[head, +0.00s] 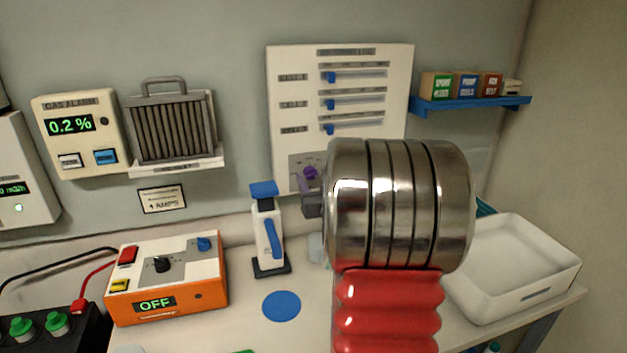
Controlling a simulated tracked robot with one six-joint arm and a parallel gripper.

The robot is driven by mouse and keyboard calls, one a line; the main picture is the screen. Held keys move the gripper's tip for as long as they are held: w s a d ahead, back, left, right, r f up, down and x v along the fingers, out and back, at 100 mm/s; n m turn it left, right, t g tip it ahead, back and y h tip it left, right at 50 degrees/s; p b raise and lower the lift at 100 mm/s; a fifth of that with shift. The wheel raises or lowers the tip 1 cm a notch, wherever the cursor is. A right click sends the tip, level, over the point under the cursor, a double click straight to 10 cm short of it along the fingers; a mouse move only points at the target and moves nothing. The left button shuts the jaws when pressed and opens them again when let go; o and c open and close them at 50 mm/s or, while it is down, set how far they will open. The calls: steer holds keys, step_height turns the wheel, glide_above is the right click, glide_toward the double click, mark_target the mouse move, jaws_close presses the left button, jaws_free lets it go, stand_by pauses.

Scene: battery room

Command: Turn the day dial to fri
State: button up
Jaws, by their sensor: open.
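A purple knob (310,172), which looks like the day dial, sits on a grey plate low on the white wall panel (390,62). Its markings are too small to read, so I cannot tell which day it points to. My gripper (304,190) is just below the knob, small and partly hidden behind my large steel and red arm links. It is open, with no object visible in it. I cannot tell whether a finger touches the knob. The right part of the dial plate is hidden by my arm.
Three blue sliders (330,103) sit above the knob. A white dispenser with a blue top (265,230) stands below left. An orange box reading OFF (190,304) is further left. A white tray (560,262) is at right, under a blue shelf (470,104) with small boxes.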

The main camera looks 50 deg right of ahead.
steer(key=shift+w+d, duration=0.1)
steer(key=shift+w, duration=0.15)
steer(key=shift+c, duration=0.4)
steer(key=c, duration=1)
steer(key=shift+m, duration=0.9)
steer(key=o, duration=1.1)
